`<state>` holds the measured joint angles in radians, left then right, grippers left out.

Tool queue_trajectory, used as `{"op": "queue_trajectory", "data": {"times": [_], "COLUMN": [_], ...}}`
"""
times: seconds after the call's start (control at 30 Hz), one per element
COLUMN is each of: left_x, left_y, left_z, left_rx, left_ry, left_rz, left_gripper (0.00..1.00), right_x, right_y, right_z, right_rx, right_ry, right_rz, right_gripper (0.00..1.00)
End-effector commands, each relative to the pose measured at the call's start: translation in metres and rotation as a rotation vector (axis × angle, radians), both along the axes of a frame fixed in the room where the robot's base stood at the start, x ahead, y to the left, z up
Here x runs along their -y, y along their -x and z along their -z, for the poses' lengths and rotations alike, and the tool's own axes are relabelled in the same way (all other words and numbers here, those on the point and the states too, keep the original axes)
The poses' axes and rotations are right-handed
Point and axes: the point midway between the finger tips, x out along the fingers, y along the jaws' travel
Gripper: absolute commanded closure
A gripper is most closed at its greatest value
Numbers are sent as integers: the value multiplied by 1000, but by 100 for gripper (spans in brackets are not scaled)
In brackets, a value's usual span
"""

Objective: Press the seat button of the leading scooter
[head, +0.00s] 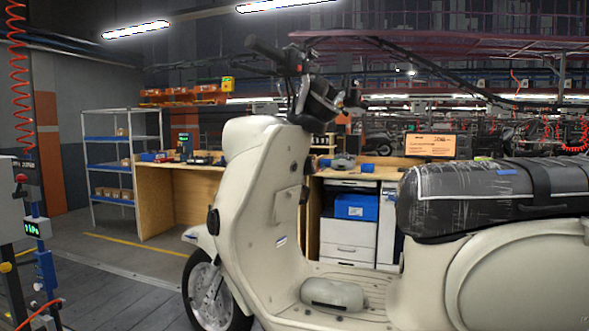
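A cream scooter (265,215) fills the middle and right of the head view, upright, its front wheel to the left. Its long black seat (470,200) is at the right, covered in wrinkled clear wrap, with a small blue patch on top and a dark strap across it. I cannot make out a seat button on the part of the body that shows. The scooter's rear is cut off by the right edge. Neither of my grippers is in view.
A wooden workbench (165,210) and a metal shelf rack (92,165) stand behind at the left. A post with a red button and a gauge (38,228) stands at the left edge. White drawer cabinets (347,238) are behind the scooter. The floor left of the front wheel is clear.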

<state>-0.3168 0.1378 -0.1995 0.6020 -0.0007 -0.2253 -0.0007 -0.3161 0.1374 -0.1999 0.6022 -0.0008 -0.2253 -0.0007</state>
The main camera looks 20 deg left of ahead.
Motion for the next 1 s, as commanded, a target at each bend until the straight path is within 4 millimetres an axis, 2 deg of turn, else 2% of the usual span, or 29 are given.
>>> {"op": "queue_trajectory", "data": {"times": [0.03,0.27,1.0], "left_x": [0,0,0], "left_y": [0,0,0], "left_z": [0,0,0], "left_rx": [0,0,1], "left_ry": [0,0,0], "left_rz": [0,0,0], "left_gripper": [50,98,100], "right_x": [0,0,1], "right_y": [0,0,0], "right_z": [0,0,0], "right_rx": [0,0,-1], "right_ry": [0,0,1], "right_rz": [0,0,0], "right_gripper": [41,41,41]}}
